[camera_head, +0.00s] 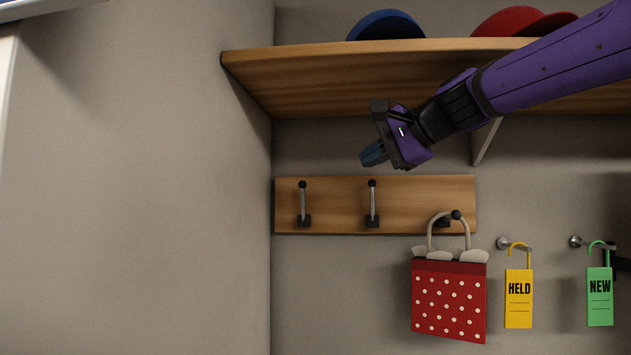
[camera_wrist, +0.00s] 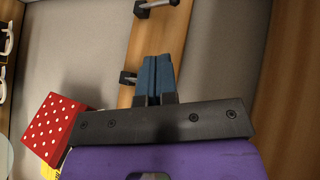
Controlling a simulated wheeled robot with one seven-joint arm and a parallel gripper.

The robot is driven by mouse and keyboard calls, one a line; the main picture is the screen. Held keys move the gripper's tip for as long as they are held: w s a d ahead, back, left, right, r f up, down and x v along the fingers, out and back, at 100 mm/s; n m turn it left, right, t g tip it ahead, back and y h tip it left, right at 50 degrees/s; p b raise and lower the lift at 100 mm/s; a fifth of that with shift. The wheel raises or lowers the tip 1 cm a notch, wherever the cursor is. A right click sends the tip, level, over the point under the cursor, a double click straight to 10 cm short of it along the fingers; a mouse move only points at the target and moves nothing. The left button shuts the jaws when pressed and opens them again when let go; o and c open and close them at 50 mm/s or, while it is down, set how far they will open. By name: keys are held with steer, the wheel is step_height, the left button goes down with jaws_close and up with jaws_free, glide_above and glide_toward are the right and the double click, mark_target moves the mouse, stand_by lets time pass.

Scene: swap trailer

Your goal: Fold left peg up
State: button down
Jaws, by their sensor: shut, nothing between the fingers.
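A wooden peg board (camera_head: 338,208) is on the wall. Its left peg (camera_head: 303,203) has a dark base and a grey rod with a black ball tip; the rod points up along the board. The left peg also shows at the top of the wrist view (camera_wrist: 158,5). The middle peg (camera_head: 372,203) looks the same, upright; in the wrist view its base (camera_wrist: 127,77) shows beside my fingers, the rest hidden. My gripper (camera_head: 370,155) is shut and empty, above the middle peg and to the right of the left peg. In the wrist view its blue fingertips (camera_wrist: 157,60) are together.
A red dotted bag (camera_head: 449,300) hangs from the right peg (camera_head: 455,215), which sticks outward. Yellow "HELD" (camera_head: 518,312) and green "NEW" (camera_head: 599,308) tags hang from hooks further right. A wooden shelf (camera_head: 300,70) with caps juts out above. A side wall (camera_head: 150,200) stands left.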

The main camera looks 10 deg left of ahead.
mark_target(316, 177)
steer(key=x, duration=0.4)
steer(key=r+x, duration=0.1)
steer(key=x, duration=0.8)
steer(key=shift+a+r, duration=0.25)
steer(key=shift+w+a, duration=0.45)
steer(key=shift+a, duration=0.1)
steer(key=shift+w+r, duration=0.15)
steer(key=shift+w, duration=0.45)
steer(key=shift+w+r, duration=0.15)
steer(key=shift+w, duration=0.45)
steer(key=shift+s, duration=0.2)
steer(key=shift+s+f, duration=0.3)
steer(key=shift+s, duration=0.3)
steer(key=v, duration=1)
steer(key=shift+d, duration=0.4)
